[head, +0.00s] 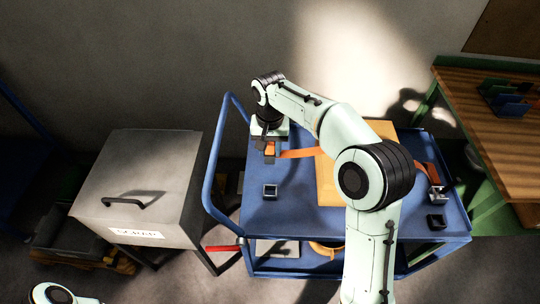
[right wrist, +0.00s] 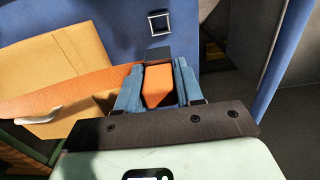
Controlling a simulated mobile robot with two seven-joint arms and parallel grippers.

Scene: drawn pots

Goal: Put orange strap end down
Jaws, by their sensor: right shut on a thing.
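My right gripper (head: 268,147) is over the left part of the blue cart top. It is shut on the orange strap end (right wrist: 158,88), which shows between its two blue finger pads in the right wrist view. The orange strap (head: 298,153) runs from the gripper to the cardboard box (head: 328,182). My arm hides the middle of the box. More orange strap (head: 431,173) shows on the right side of the cart, near a dark fitting. Whether the held end touches the cart top is unclear. My left gripper is out of view.
A dark square buckle (head: 270,190) lies on the blue cart (head: 290,218) below the gripper; another (head: 436,221) sits at the right. A grey lidded bin (head: 150,180) stands left of the cart handle. A wooden bench (head: 500,125) stands at the right.

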